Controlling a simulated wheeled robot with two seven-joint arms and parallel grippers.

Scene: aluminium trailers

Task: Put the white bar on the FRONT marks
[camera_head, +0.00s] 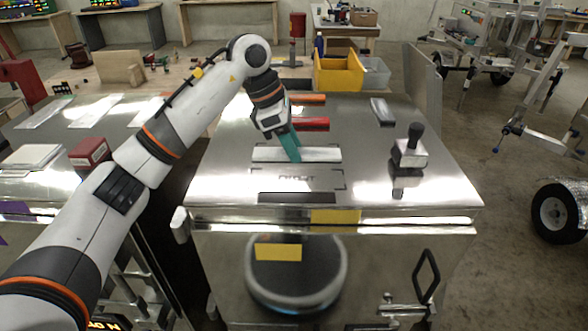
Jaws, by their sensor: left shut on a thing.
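The white bar (322,155) is a long pale strip lying crosswise at the middle of the shiny steel top (225,170). My right gripper is not in view.
A red bar (311,124) and an orange bar (309,99) lie behind the white bar. A block with a black knob (410,150) stands to the right, with a grey block (382,111) behind it. A yellow bin (338,72) stands beyond the far edge.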

